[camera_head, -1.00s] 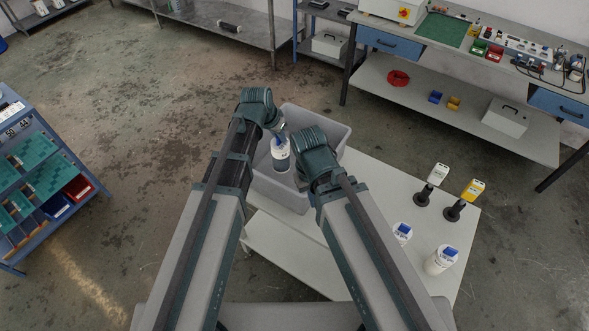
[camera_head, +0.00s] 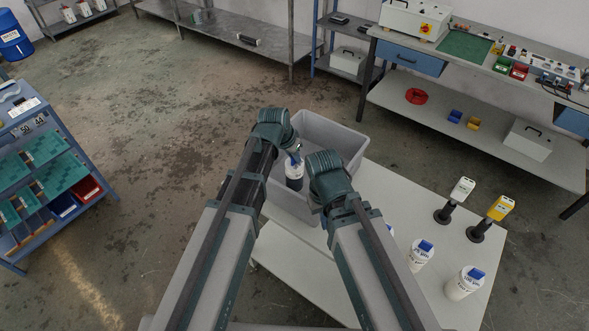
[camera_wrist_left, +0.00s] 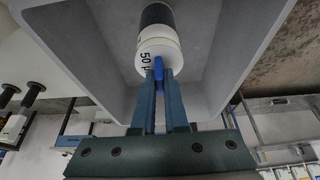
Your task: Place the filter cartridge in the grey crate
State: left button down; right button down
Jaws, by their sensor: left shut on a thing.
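The filter cartridge (camera_head: 294,182) is white with a dark band and a blue tab on top. My left gripper (camera_head: 295,152) is shut on the blue tab, and the cartridge hangs from it within the outline of the grey crate (camera_head: 345,143). In the left wrist view the cartridge (camera_wrist_left: 159,55) shows "50 µ" lettering, with the fingers (camera_wrist_left: 160,78) on the tab and the crate (camera_wrist_left: 225,60) walls around it. I cannot tell whether it touches the crate floor. My right wrist is beside the crate; its fingers (camera_head: 318,205) are mostly hidden.
The crate is at the left end of a white table (camera_head: 400,205). Several white canisters with blue tabs, including one (camera_head: 464,285), stand at the table's right. A white device (camera_head: 462,189) and a yellow device (camera_head: 500,208) show at black stands there. A blue rack (camera_head: 60,130) is at left.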

aim_at(294, 164)
pick_arm(q)
notch_tip(294, 164, down, 4)
jog(key=b, duration=0.3)
jog(key=shift+r+b, duration=0.2)
jog(key=shift+b, duration=0.15)
jog(key=shift+f, duration=0.2)
jog(key=c, duration=0.9)
grip_release()
jog(key=shift+r, duration=0.1)
jog(key=shift+c, duration=0.2)
jog(key=shift+r, duration=0.1)
